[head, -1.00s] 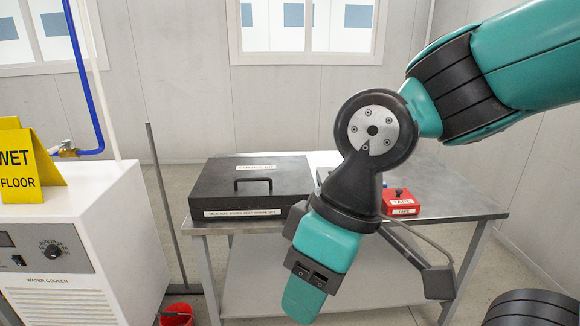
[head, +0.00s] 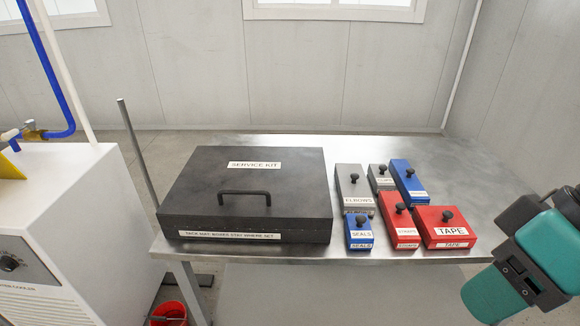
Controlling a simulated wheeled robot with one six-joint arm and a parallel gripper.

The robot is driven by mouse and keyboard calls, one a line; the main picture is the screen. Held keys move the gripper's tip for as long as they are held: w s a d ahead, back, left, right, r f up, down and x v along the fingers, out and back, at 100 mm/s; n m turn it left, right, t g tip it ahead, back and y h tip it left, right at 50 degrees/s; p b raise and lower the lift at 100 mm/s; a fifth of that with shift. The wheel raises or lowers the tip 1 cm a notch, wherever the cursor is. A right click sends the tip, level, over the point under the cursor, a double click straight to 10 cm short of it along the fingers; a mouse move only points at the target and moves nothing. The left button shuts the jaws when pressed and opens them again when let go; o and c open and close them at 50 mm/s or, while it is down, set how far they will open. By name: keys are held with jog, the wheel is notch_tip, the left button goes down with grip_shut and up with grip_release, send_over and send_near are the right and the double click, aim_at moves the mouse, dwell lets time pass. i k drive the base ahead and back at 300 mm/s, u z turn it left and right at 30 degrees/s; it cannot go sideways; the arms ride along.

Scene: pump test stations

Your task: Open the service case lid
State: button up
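The black service case (head: 190,200) lies flat on the left part of the metal table. Its lid (head: 285,180) is shut. A black bar handle (head: 245,194) stands on the lid near its front edge, and a SERVICE KIT label (head: 254,165) is stuck farther back. My gripper is not visible. Only a teal and black part of my arm shows at the lower right, to the right of the table and apart from the case.
Several small knobbed boxes, including the red TAPE box (head: 447,232) and blue SEALS box (head: 359,234), stand right of the case on the metal table (head: 480,185). A red bucket (head: 168,314) is below.

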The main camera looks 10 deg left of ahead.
aim_at(248, 187)
jog(key=i, duration=0.7)
jog(key=u, duration=0.6)
jog(key=i, duration=0.45)
jog(key=u, duration=0.4)
